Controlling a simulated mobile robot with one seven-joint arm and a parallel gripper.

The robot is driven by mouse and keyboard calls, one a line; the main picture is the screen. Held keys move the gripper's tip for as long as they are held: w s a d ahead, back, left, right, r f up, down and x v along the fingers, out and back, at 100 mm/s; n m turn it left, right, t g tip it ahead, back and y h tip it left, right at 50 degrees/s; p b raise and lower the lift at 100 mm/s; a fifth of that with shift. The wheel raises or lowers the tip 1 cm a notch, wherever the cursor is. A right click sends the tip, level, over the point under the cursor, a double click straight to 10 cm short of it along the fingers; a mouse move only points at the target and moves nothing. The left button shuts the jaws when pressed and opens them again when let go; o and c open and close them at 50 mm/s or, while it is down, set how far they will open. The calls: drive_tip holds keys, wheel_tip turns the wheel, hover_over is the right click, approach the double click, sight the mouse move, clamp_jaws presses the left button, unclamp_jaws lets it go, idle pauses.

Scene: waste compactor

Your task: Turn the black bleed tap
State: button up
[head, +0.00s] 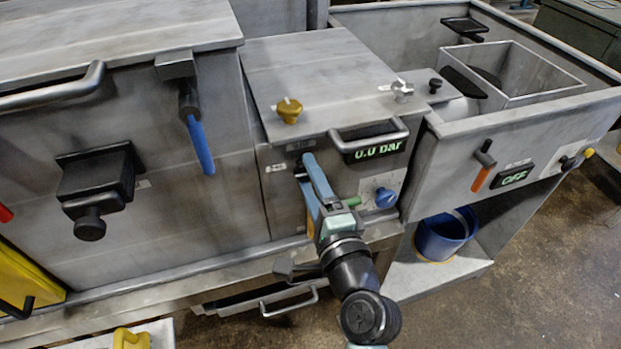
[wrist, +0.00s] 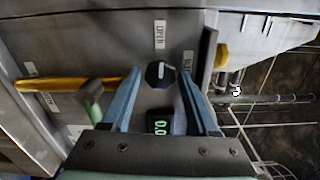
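The black bleed tap (wrist: 160,74) is a small round dark knob with a pale mark, on the grey front panel. In the wrist view it sits between the two blue fingers of my gripper (wrist: 161,67), with a gap on each side. My gripper is open and points at the panel. In the head view my gripper (head: 303,169) reaches the panel left of the pressure display (head: 374,147), which reads 0.0 bar. There the fingers mostly hide the tap. A label reading OPEN (wrist: 160,34) is beside the tap.
A yellow lever (wrist: 70,84) and a green handle (wrist: 90,98) lie left of the fingers in the wrist view. A bar handle (head: 370,133) juts out above the display. A blue knob (head: 386,197) is to the right. A blue-handled lever (head: 200,145) hangs to the left.

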drive_tip(key=shift+o, duration=1.1)
drive_tip(key=shift+s, duration=0.1)
drive_tip(key=b+v, duration=0.2)
drive_tip(key=v, duration=1)
drive_tip(key=shift+s, duration=0.35)
drive_tip(key=shift+d+r, duration=0.1)
drive_tip(key=shift+d, duration=0.05)
